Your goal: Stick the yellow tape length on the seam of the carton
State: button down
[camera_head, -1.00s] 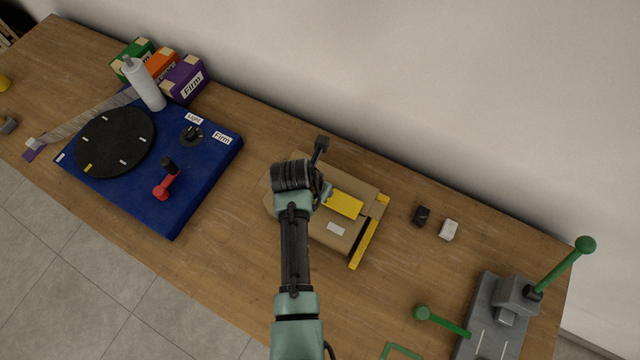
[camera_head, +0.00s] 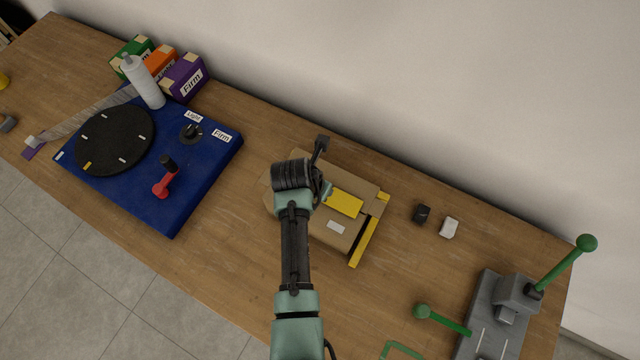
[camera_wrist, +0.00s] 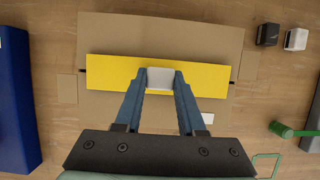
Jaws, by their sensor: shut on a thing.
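The brown carton (camera_head: 352,182) lies on the workbench, with a white label (camera_head: 336,228) on top. The yellow tape length (camera_wrist: 115,72) lies across the carton (camera_wrist: 160,32) in the wrist view. Short dark bits of the seam (camera_wrist: 235,83) show at both its ends, so it lines up along the seam. In the head view the tape (camera_head: 345,204) is partly hidden by my arm. My gripper (camera_wrist: 160,77) is shut on a pale grey block at the tape's middle. I cannot tell whether the tape touches the carton.
A yellow bar (camera_head: 362,243) runs along the carton's right side. A black block (camera_head: 422,214) and a white block (camera_head: 449,228) lie to the right. A green-handled press (camera_head: 515,292) is at far right. A blue turntable base (camera_head: 205,175) stands left.

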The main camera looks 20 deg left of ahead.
jog(key=shift+c, duration=2.1)
grip_release()
jog(key=b+v, duration=0.1)
jog(key=v, duration=1.2)
jog(key=shift+b, duration=0.3)
jog(key=w+d+r+m+t+y+b, duration=0.1)
jog(key=w+r+m+t+b, duration=0.1)
jog(key=w+r+m+t, duration=0.45)
jog(key=w+d+r+m+t+y+b, duration=0.15)
jog(key=r+m, duration=0.25)
jog(key=r, duration=0.6)
jog(key=w+d+r+m+t+b, duration=0.1)
jog(key=w+r+m+t, duration=0.2)
jog(key=w+r+m, duration=0.35)
jog(key=s+d+r+m+t+b, duration=0.1)
jog(key=s+r+m+t, duration=0.3)
jog(key=r, duration=0.5)
jog(key=s+d+r+m+t+h+b, duration=0.1)
jog(key=s+d+r+m+t, duration=0.3)
jog(key=r, duration=0.6)
jog(key=s+d+r+m+t+b, duration=0.2)
jog(key=s+d+r+m+t, duration=0.1)
jog(key=s+r+m, duration=0.5)
notch_tip(320, 180, up, 2)
jog(key=shift+r+m+t, duration=0.25)
jog(key=shift+m+t, duration=0.05)
jog(key=shift+t, duration=0.2)
